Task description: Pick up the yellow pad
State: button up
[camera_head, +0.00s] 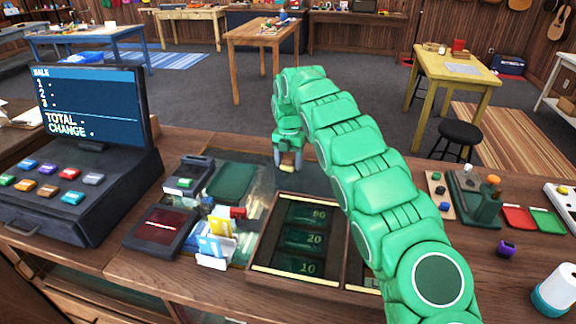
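My gripper (288,163) points down over the counter behind the cash tray, its two pale fingers apart. A small pale-yellow thing (287,169) shows at the fingertips. It is too small to tell whether it is the yellow pad, or whether the fingers grip it or only stand around it. A yellow card-like piece (219,227) stands upright with blue and white ones in a small white holder (212,262), left of the cash tray and well apart from my gripper.
The wooden cash tray (262,258) lies in front of my gripper, partly hidden by my green arm. A card terminal (188,174), a dark green pad (232,182) and a register (80,180) are to the left. Small tools and red and green trays (517,217) are to the right.

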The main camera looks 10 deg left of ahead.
aim_at(289, 158)
jog(key=c, duration=0.7)
jog(key=shift+o, duration=0.2)
jog(key=shift+r, duration=1.6)
jog(key=s+d+r, duration=0.2)
jog(key=s+r, duration=0.3)
jog(key=s, duration=0.1)
jog(key=s+d+r, duration=0.3)
jog(key=s+r, duration=0.1)
jog(key=s, duration=0.2)
jog(key=shift+s+d+r, duration=0.35)
jog(key=shift+r, duration=0.05)
